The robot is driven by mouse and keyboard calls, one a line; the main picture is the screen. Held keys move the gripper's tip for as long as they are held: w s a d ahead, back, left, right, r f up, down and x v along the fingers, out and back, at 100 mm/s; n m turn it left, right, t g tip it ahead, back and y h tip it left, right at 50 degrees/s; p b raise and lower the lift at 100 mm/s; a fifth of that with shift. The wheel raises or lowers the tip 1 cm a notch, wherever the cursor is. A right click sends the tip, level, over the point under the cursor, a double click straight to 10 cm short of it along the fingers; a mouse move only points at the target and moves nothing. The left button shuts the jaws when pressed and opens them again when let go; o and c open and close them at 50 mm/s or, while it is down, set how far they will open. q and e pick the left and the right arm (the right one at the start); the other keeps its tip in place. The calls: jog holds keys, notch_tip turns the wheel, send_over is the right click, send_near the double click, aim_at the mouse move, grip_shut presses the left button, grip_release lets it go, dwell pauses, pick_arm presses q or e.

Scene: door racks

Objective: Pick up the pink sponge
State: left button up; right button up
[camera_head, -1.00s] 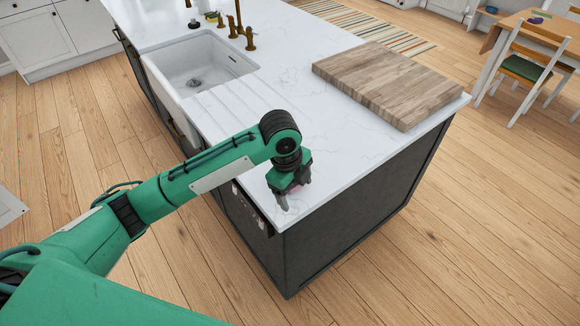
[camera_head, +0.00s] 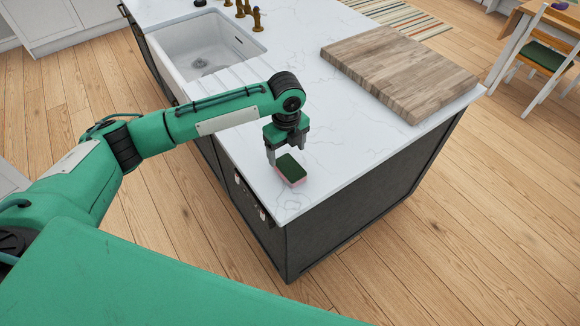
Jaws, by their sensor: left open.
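The pink sponge (camera_head: 291,170) has a dark green top and pink sides. It lies on the white marble countertop (camera_head: 340,130) of the island, near its front corner. My left gripper (camera_head: 286,158) points down just behind and above the sponge, with its fingers apart. Its left finger shows beside the sponge's far left side. The sponge is not gripped and rests on the counter. My right gripper is out of view.
A thick wooden cutting board (camera_head: 400,72) lies on the counter to the right. A white sink (camera_head: 205,47) with brass taps (camera_head: 248,14) is at the back left. The counter right of the sponge is clear. A chair (camera_head: 545,62) stands far right.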

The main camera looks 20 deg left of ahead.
aim_at(290, 167)
pick_arm(q)
jog(key=shift+f, duration=0.35)
jog(key=shift+s+d+f+p, duration=0.2)
jog(key=shift+d+f+p, duration=0.05)
jog(key=shift+f+p, duration=0.3)
jog(key=f, duration=0.1)
jog(key=f+p, duration=0.1)
jog(key=f, duration=0.1)
jog(key=shift+s+d+f, duration=0.2)
jog(key=shift+d, duration=0.15)
jog(key=shift+f, duration=0.45)
jog(key=shift+c, duration=0.3)
jog(key=c, duration=1)
jog(key=shift+r, duration=0.2)
jog(key=shift+c, duration=0.3)
